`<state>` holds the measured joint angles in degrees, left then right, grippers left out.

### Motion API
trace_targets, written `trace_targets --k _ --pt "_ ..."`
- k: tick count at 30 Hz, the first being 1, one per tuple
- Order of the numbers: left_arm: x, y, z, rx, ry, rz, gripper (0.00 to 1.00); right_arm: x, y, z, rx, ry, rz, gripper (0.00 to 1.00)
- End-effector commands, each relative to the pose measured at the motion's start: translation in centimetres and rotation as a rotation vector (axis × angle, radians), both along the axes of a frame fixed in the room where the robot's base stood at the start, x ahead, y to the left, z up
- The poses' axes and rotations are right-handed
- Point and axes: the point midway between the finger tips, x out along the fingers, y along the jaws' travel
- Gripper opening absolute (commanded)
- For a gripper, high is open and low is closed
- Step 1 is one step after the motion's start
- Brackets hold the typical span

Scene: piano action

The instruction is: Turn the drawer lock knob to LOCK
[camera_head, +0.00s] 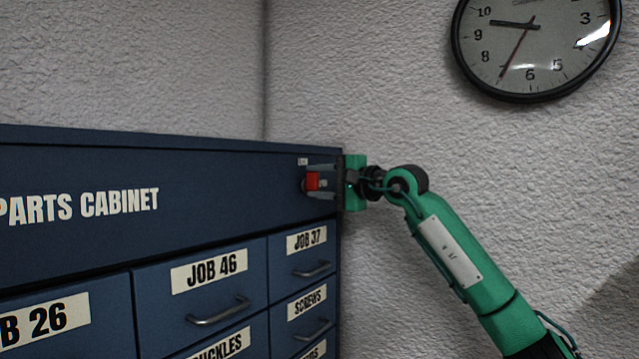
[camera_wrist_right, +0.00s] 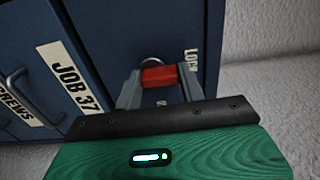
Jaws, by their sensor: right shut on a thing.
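The red lock knob (camera_head: 313,181) sits on the upper right of the blue parts cabinet (camera_head: 230,185). My right gripper (camera_head: 318,182) reaches it from the right and is shut on it. In the right wrist view the red knob (camera_wrist_right: 159,77) lies between the two grey fingers of my right gripper (camera_wrist_right: 158,85). A LOCK label (camera_wrist_right: 191,68) shows on the cabinet to the right of the knob in that view. In the head view a small white label (camera_head: 302,161) is above the knob, too small to read. My left gripper is not in view.
Below the knob are labelled drawers with bar handles, including the JOB 37 drawer (camera_head: 301,262) and JOB 46 drawer (camera_head: 208,303). A textured wall (camera_head: 390,100) with a clock (camera_head: 535,45) stands behind. The space right of the cabinet holds my right arm.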

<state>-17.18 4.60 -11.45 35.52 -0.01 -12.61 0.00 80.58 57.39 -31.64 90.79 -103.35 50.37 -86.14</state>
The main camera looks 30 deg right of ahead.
Motion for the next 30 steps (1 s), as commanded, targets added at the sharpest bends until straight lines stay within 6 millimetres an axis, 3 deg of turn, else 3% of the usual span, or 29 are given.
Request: trace_targets --k 14,15,17,30 --pt "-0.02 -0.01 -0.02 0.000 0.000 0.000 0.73 0.01 0.05 -0.08 -0.014 -0.004 0.000 0.17" --pt "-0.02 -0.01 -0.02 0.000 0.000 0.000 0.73 0.01 0.05 -0.09 -0.014 -0.004 0.000 0.48" --pt "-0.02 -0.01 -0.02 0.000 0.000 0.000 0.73 0.01 0.05 -0.08 -0.013 -0.003 0.000 0.60" --pt "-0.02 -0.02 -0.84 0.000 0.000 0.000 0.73 -0.94 -0.41 -0.25 -0.012 -0.005 -0.001 0.62"
